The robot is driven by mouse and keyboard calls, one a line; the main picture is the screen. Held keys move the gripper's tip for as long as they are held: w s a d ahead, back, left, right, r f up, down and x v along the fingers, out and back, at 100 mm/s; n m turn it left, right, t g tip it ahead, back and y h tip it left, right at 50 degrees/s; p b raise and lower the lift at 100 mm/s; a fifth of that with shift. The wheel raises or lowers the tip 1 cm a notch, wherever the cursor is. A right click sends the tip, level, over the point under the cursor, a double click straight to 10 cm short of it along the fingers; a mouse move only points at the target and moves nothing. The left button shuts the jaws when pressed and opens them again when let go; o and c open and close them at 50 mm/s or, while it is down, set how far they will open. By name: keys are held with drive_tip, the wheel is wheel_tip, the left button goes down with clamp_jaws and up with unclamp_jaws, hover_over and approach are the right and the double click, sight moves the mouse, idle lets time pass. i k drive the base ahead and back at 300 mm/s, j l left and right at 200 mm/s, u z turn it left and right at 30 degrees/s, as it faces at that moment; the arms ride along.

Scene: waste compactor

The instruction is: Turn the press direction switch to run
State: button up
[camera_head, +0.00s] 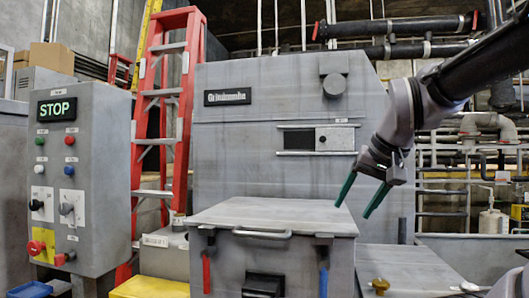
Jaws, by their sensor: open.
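A grey control box (84,165) stands at the left with a lit display (57,109) reading STOP. Its face has two rotary switches on white plates: a black knob (36,205) at left and a grey knob (67,209) at right. The labels are too small to read, so I cannot tell which is the press direction switch or its setting. My gripper (353,211) is open and empty, with green fingers pointing down and left. It hangs in front of the grey machine, far to the right of the control box.
The machine (235,130) has a lid (270,214) with a handle. A red emergency button (36,247) on yellow and another red knob (65,257) sit low on the box. A red ladder (163,100) stands behind. Pipes run at right.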

sight(34, 204)
drive_tip(key=u, duration=1.4)
drive_tip(key=j, duration=0.4)
drive_tip(key=k+j, duration=0.15)
drive_tip(key=j, duration=0.25)
drive_tip(key=i+j, duration=0.15)
drive_tip(key=j, duration=0.2)
drive_tip(key=i+j, duration=0.1)
drive_tip(key=j, duration=0.25)
drive_tip(key=i+j+z, duration=0.1)
drive_tip(key=j, duration=0.25)
drive_tip(key=i+j, duration=0.1)
drive_tip(key=i, duration=0.8)
